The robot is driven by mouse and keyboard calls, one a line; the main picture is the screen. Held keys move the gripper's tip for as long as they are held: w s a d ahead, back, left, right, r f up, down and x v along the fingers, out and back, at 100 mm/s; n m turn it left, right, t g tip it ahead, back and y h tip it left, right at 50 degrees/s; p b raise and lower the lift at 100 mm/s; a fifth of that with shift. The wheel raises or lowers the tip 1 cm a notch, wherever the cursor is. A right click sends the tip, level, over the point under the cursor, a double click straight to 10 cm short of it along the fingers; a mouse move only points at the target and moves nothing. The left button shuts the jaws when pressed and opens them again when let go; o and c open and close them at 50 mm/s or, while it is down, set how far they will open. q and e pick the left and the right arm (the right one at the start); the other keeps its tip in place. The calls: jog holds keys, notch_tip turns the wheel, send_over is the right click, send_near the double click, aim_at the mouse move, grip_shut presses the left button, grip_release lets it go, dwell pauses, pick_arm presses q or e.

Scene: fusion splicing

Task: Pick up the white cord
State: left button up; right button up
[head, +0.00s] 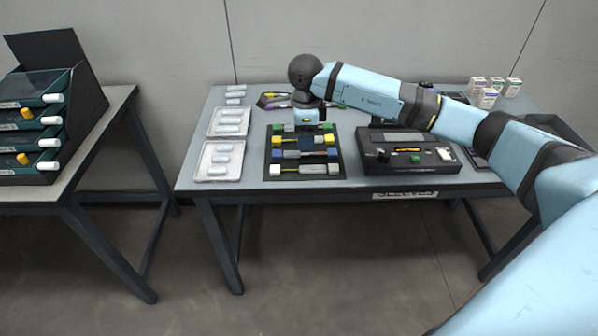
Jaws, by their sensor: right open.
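A black mat (293,179) lies on the table and holds several short cords with coloured end blocks, in rows. The front row has a white end block (275,171) at its left; the cord between its ends is too small to make out, so I cannot tell if it is the white cord. My right gripper (307,122) is over the back part of the mat, pointing down. Its wrist hides part of the back row. It is open, and I see nothing held in it. My left gripper is not in view.
A black splicing device (410,168) stands right of the mat, under my right arm. White trays (212,178) with white pieces lie at the left. Small boxes (487,98) stand at the back right. A drawer rack (30,180) stands on another table at far left.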

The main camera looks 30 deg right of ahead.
send_over(305, 168)
jog(key=f, duration=0.4)
jog(key=shift+w+f, duration=0.3)
jog(key=shift+f, duration=0.1)
jog(key=shift+s+f+b, duration=0.2)
jog(key=shift+f+b, duration=0.2)
jog(key=shift+f, duration=2.25)
jog(key=c, duration=1)
